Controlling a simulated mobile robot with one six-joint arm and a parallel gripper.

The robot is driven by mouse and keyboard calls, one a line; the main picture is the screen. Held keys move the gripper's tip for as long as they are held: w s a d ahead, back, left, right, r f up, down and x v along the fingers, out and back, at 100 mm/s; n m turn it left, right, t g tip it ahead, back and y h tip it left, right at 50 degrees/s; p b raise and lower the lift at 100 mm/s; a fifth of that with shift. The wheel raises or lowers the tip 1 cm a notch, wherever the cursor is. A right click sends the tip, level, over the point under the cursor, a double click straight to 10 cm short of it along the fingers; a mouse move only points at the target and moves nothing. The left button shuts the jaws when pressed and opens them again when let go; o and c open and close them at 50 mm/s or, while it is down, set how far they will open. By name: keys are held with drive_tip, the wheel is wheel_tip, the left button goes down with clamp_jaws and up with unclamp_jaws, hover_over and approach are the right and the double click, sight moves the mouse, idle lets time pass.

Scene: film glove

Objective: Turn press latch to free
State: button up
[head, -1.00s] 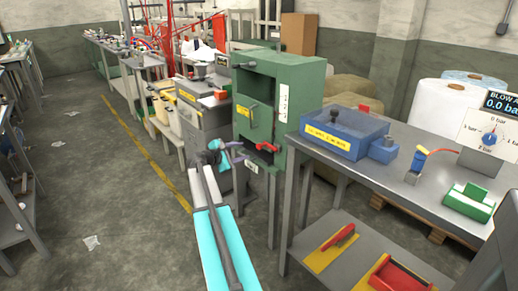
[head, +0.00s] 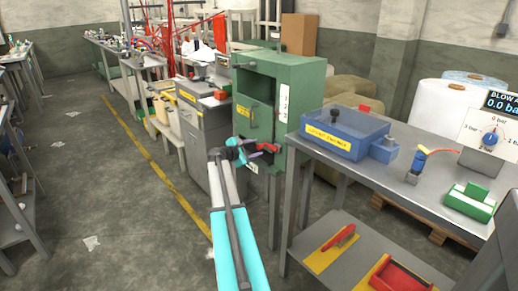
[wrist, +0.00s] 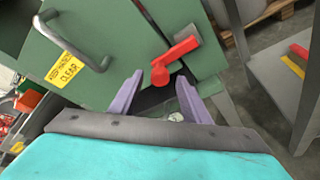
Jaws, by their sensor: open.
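The press latch is a red lever (wrist: 175,52) on the front of the green press cabinet (wrist: 110,25). It also shows in the head view (head: 267,147), low on the cabinet front. In the wrist view it slants from a hub at upper right down to a rounded end at lower left. My gripper (wrist: 168,88) is open, its two purple fingers pointing at the latch. The latch's lower end lies between or just beyond the fingertips; I cannot tell whether they touch. In the head view my gripper (head: 256,151) is just left of the latch.
A grey handle (wrist: 78,45) and a yellow label (wrist: 67,69) are on the cabinet door, left of the latch. A grey table (head: 400,165) with a blue box (head: 343,138) stands right of the cabinet. Open floor lies to the left.

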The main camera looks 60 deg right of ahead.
sight(258, 147)
drive_tip(key=shift+x, duration=1.85)
drive_tip(key=shift+c, duration=0.4)
clamp_jaws()
